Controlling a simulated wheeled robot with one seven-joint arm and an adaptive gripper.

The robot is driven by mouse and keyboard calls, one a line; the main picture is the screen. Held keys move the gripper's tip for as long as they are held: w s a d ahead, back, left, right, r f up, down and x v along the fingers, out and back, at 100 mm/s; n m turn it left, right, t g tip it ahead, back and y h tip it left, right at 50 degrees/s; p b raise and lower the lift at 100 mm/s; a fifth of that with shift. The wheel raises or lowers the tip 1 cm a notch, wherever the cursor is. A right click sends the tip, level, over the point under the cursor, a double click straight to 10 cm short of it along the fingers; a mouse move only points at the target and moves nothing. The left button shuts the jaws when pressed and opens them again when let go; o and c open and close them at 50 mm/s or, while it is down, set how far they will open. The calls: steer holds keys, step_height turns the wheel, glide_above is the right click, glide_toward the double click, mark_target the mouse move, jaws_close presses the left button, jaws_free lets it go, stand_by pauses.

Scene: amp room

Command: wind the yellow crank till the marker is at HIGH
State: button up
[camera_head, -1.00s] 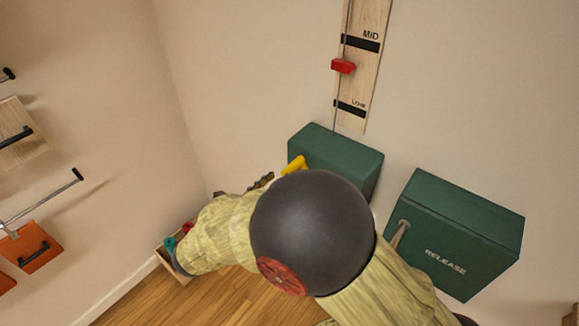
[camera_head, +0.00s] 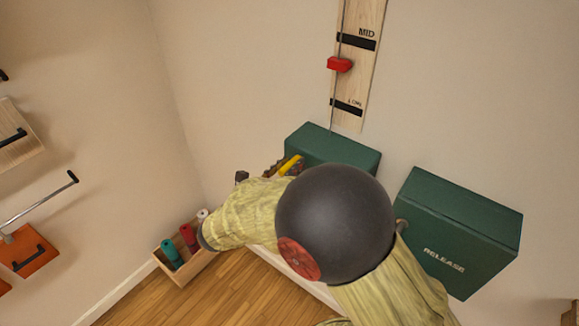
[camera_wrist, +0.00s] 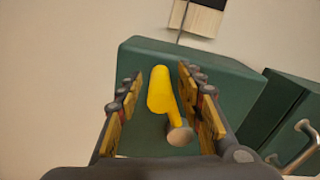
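The yellow crank (camera_head: 292,164) is on the front of a green box (camera_head: 335,147) on the wall. In the wrist view the crank arm (camera_wrist: 160,88) points up, with a tan round knob (camera_wrist: 180,134) at its lower end. My gripper (camera_wrist: 160,78) is open, with one finger on each side of the crank and gaps between. In the head view my arm hides much of the gripper and crank. The red marker (camera_head: 340,65) is on a vertical wire over a wooden scale board (camera_head: 350,85), between the LOW band (camera_head: 346,106) and the MID band (camera_head: 356,42). HIGH is out of view.
A second green box (camera_head: 458,235) marked RELEASE, with a metal handle (camera_wrist: 303,130), is close on the right. A wooden tray (camera_head: 183,275) with coloured spools is on the lower left. Orange and wooden panels with black handles (camera_head: 35,253) are on the left wall.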

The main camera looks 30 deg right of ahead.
steer(key=shift+c, duration=1.1)
steer(key=c, duration=0.7)
jaws_close()
